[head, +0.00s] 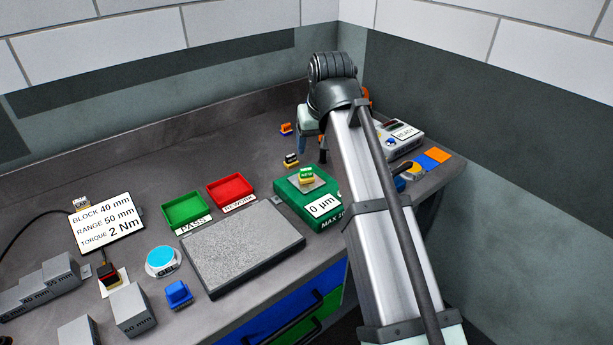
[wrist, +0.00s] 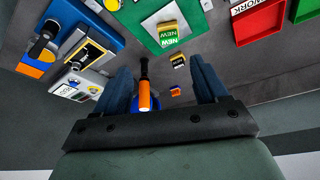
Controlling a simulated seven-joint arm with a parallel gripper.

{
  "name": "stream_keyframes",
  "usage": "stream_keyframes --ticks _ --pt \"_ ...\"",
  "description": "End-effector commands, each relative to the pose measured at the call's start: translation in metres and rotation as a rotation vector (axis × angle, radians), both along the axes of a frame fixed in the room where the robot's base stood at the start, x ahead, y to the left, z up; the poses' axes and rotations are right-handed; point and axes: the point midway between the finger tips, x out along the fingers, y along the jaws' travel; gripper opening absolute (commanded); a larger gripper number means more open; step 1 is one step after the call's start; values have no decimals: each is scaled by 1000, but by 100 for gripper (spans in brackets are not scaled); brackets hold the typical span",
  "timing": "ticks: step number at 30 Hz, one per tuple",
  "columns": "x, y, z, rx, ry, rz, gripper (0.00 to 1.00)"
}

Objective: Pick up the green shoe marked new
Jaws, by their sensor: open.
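The green shoe marked NEW (head: 306,177) sits on a small pale plate on top of the green gauge block (head: 325,222). In the wrist view the shoe (wrist: 167,33) shows its NEW label and a yellowish part, near the top of the picture. My gripper (head: 312,155) is open and empty, above the bench behind the gauge block. In the wrist view its blue fingers (wrist: 160,66) are spread wide, and the shoe lies beyond their tips, apart from them. My arm hides part of the bench at the right.
A black-and-yellow shoe (head: 291,160) and an orange-and-blue piece (head: 286,128) lie behind the gauge block. Red (head: 231,191) and green (head: 185,210) trays stand left. A tool with an orange handle (wrist: 145,97) appears between my fingers in the wrist view. A READY device (head: 401,138) stands right.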

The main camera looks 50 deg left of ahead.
Motion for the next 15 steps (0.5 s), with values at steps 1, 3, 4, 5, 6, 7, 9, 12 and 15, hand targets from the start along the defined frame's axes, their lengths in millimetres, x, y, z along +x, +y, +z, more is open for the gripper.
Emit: stream_keyframes --ticks 1,3,4,5,6,7,9,12,15 --pt "-5 4 3 10 4 16 72" --pt "-9 7 1 18 9 27 72" --pt "-9 8 -1 19 10 28 72" --pt "-9 10 -4 19 9 29 72" --pt "-8 11 -9 19 10 28 72" --pt "-7 13 -13 19 10 28 72" --pt "-5 17 -25 17 10 27 72" --pt "-2 23 -39 17 10 27 72" --pt "0 28 -54 18 9 26 72"
